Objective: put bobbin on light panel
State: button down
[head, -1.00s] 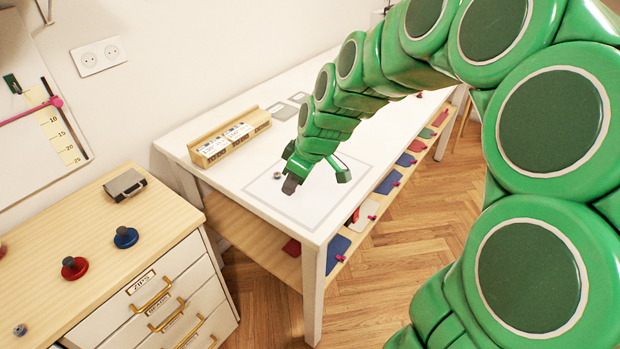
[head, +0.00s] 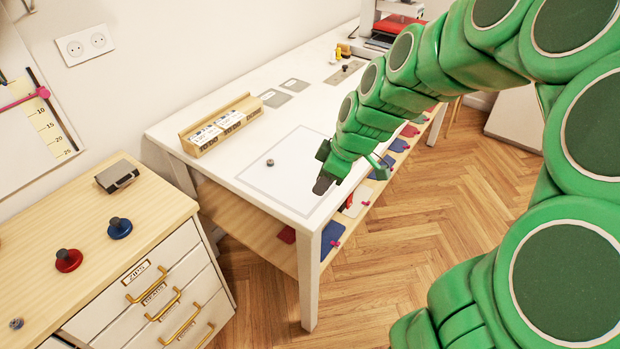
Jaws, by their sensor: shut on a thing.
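A small grey round piece that looks like a bobbin (head: 270,162) lies on the light panel (head: 287,202), the pale square with a thin grey outline at the near end of the white table. My gripper (head: 322,185) is over the right side of the panel, to the right of that piece and apart from it. It points down and is shut on a small dark grey thing at its tip. I cannot make out what that thing is, as it is small and partly hidden by the jaws.
A wooden box with labels (head: 221,125) stands behind the panel to the left. Grey plates (head: 275,98) lie farther back. A drawer cabinet (head: 150,225) at the left holds a red knob (head: 68,261), a blue knob (head: 119,229) and a dark case (head: 117,176).

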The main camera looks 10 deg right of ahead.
jog(key=w+f, duration=0.3)
jog(key=w, duration=0.4)
send_near(307, 190)
jog(key=shift+s+a+f, duration=0.1)
jog(key=shift+a+f, duration=0.1)
jog(key=shift+a, duration=0.35)
jog(key=shift+s+a+f, duration=0.15)
jog(key=shift+a+f, duration=0.05)
jog(key=shift+a, duration=0.3)
jog(key=shift+w+f, duration=0.65)
jog(key=shift+f, duration=0.05)
jog(key=shift+w+f, duration=0.15)
jog(key=shift+f, duration=1.55)
jog(key=shift+f, duration=0.1)
jog(key=c, duration=1)
grip_release()
